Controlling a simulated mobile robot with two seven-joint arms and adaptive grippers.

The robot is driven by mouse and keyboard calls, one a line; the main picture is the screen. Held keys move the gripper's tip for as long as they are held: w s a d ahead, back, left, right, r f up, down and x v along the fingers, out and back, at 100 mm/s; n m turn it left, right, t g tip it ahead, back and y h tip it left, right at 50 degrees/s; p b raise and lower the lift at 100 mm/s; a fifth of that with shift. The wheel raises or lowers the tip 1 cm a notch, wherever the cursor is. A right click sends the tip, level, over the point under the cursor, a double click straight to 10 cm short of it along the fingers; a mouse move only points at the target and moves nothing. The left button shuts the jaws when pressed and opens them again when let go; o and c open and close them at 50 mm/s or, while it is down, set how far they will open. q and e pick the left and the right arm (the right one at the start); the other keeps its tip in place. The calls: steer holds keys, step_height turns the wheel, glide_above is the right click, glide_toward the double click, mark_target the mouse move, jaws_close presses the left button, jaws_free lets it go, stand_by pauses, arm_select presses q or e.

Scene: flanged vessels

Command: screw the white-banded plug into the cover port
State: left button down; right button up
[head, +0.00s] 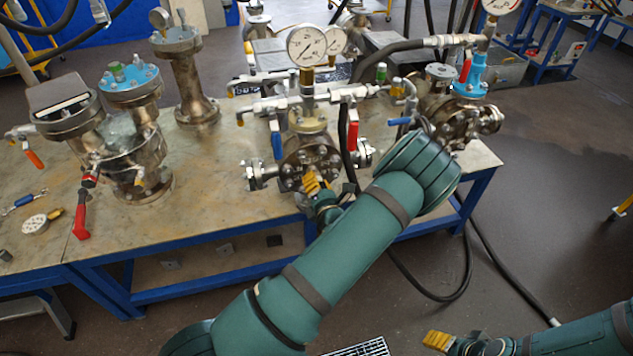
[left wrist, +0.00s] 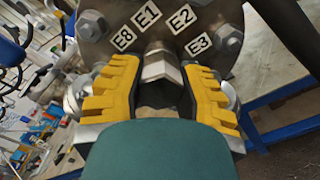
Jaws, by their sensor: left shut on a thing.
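My left gripper (head: 313,186) is at the front of the middle flanged vessel (head: 310,150). In the left wrist view its yellow fingers (left wrist: 160,80) are shut on a grey metal hex-headed plug (left wrist: 160,66). The plug's head is in front of the round bolted cover (left wrist: 165,25), which has tags E8, E1, E2 and E3. The cover port is hidden behind the plug, so I cannot tell how deep it sits. My right gripper (head: 437,340) is low at the bottom right, away from the table.
The table (head: 215,185) also carries a blue-topped vessel (head: 130,85), a tall flanged column (head: 185,75) and a blue-capped vessel (head: 470,80). A pressure gauge (head: 307,45) and valve handles rise above the middle vessel. A black hose (head: 440,297) hangs to the floor.

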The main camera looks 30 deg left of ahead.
arm_select(q)
steer(key=m, duration=0.6)
steer(key=shift+w+m, duration=0.1)
steer(key=shift+m, duration=0.3)
steer(key=c, duration=0.6)
jaws_free()
steer(key=shift+a, duration=0.1)
steer(key=v, duration=1.2)
